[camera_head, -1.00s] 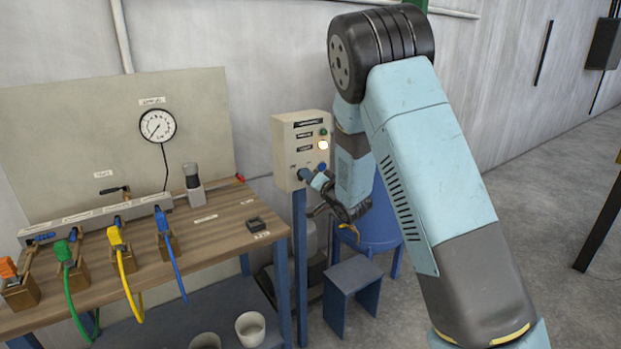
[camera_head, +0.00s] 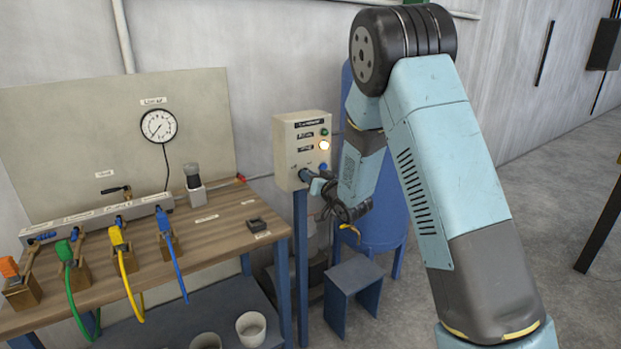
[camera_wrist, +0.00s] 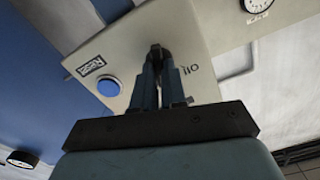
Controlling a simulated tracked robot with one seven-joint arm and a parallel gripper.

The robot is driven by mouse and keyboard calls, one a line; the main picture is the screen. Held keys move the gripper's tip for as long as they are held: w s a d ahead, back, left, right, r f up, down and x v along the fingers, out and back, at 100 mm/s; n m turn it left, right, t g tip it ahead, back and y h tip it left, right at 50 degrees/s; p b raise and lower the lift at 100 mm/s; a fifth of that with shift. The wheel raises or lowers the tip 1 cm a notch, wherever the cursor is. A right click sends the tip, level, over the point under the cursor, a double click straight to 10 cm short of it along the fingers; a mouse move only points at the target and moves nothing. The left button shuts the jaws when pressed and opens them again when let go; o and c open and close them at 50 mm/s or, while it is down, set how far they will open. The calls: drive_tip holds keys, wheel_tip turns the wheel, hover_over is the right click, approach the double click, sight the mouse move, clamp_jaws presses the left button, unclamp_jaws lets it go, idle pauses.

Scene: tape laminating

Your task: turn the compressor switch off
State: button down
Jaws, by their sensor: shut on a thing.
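The compressor control box (camera_head: 285,150) is a beige box on a blue post, with a lit lamp (camera_head: 324,145), a small green lamp (camera_head: 323,132) and a blue button (camera_head: 323,167). My gripper (camera_head: 309,177) is at the lower left of its front face. In the wrist view my gripper (camera_wrist: 160,66) is shut on the dark switch knob (camera_wrist: 157,49), which stands out between the fingertips. The fingers hide most of the switch, so its exact setting cannot be told. The blue button also shows in the wrist view (camera_wrist: 108,87), left of the fingers.
A wooden bench (camera_head: 215,218) with colored hoses and a pressure gauge (camera_head: 158,126) stands left of the box. A blue tank (camera_head: 377,215) stands behind my arm, and a small blue stool (camera_head: 352,280) is below. Open floor lies at the right.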

drive_tip(key=n, duration=1.2)
drive_tip(key=shift+s+f, duration=0.1)
drive_tip(key=shift+f, duration=0.15)
idle(0.5)
drive_tip(key=c, duration=1.4)
unclamp_jaws()
drive_tip(key=shift+n, duration=0.3)
drive_tip(key=shift+o, duration=1.1)
drive_tip(key=shift+a+r, duration=0.1)
drive_tip(key=shift+s, duration=0.1)
drive_tip(key=v, duration=1.3)
drive_tip(key=shift+s+d, duration=0.2)
drive_tip(key=shift+d, duration=0.05)
